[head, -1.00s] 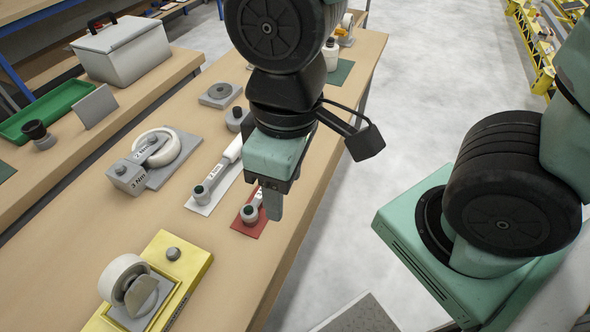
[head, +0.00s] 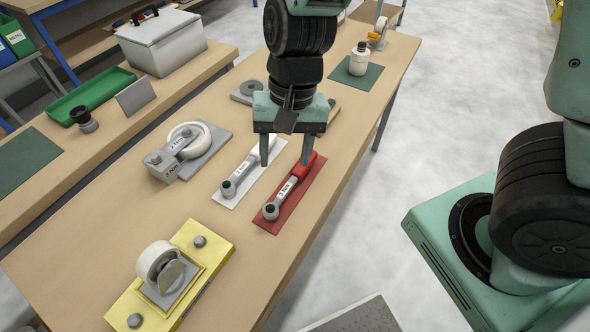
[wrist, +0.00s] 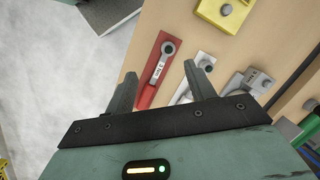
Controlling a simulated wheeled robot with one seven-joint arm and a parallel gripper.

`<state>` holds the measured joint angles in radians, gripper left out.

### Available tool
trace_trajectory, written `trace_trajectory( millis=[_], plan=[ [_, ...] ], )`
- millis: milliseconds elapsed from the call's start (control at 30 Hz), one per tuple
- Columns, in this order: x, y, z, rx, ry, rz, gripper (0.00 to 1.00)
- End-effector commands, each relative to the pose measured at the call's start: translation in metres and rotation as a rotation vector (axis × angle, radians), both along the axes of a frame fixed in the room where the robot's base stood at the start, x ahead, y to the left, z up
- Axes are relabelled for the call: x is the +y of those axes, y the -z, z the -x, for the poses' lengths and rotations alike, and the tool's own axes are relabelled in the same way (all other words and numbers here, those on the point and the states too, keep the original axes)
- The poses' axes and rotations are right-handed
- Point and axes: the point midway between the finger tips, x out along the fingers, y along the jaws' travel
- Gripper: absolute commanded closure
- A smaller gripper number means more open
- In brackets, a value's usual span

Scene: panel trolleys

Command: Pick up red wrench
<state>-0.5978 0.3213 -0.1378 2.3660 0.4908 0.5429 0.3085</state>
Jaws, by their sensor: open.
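The red wrench (head: 290,190) lies on a red mat (head: 288,215) near the table's right edge, its grey head toward the front and its red handle pointing back. It also shows in the wrist view (wrist: 158,67). My gripper (head: 284,162) is open and empty over the far ends of the two mats. In the head view its right finger overlaps the red handle and its left finger is by the white wrench; whether either touches cannot be told. In the wrist view the red wrench appears between the fingertips (wrist: 165,82), nearer the left one.
A white wrench (head: 243,171) lies on a pale mat just left of the red one. A yellow fixture with a roller (head: 210,254) stands in front, and a grey clamp unit (head: 207,135) at left. A white bottle (head: 359,60) stands farther back on a green mat.

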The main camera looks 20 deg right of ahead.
Motion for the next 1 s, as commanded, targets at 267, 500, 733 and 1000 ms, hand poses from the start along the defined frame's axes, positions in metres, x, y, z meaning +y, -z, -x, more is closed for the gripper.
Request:
trace_trajectory(
  millis=[267,500,733,1000],
  plan=[
    [-0.054,0.025,-0.078,-0.027,0.556,0.166,0.45],
    [-0.071,0.04,-0.095,-0.059,0.673,0.204,0.45],
    [-0.071,0.085,-0.094,-0.056,0.67,0.204,0.45],
    [-0.07,0.137,-0.094,-0.056,0.668,0.202,0.45]
  ],
)
